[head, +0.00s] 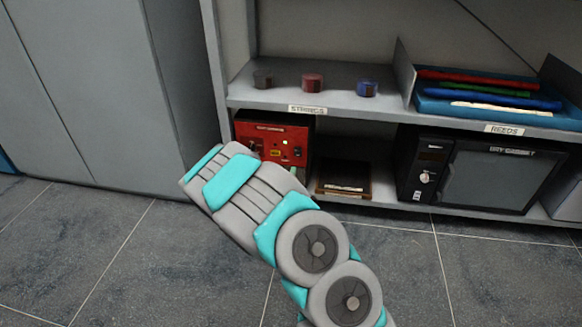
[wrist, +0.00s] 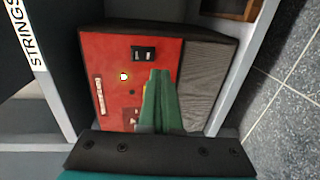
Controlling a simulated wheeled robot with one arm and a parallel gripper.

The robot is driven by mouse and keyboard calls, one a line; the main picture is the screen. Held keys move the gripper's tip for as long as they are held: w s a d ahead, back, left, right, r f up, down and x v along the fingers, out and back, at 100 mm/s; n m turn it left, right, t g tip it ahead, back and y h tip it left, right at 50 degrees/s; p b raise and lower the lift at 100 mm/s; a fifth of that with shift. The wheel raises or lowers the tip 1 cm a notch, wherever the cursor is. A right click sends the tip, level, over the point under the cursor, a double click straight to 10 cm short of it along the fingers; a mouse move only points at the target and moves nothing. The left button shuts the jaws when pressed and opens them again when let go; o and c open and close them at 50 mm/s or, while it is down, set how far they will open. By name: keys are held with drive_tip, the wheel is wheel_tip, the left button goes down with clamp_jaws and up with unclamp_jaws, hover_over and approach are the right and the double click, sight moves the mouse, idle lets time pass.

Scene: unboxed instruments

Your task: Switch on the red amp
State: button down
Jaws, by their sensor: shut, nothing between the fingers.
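The red amp (head: 287,140) stands on the lower shelf, partly behind my arm in the head view. In the wrist view its red front (wrist: 108,62) fills the middle, with a dark grille to the right. A black switch (wrist: 143,53) sits on the panel, and a small round light (wrist: 124,76) looks bright yellow-white. My gripper (wrist: 160,72) is shut and empty, its green fingers in front of the panel below and right of the switch. I cannot tell whether the fingertips touch the panel. The lower right of the panel is hidden behind the fingers.
The upper shelf (head: 240,92), with its STRINGS label, lies above the amp and holds three small spools. A brown box (head: 343,182) and a dry cabinet (head: 495,178) stand to the amp's right. A grey cabinet (head: 100,90) is at the left. The floor in front is clear.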

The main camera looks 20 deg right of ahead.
drive_tip(key=f+p+v, duration=0.1)
drive_tip(key=p+v, duration=0.2)
drive_tip(key=v, duration=0.4)
drive_tip(key=shift+s+a+f, duration=0.2)
drive_tip(key=shift+s+f, duration=0.05)
drive_tip(key=shift+f, duration=0.15)
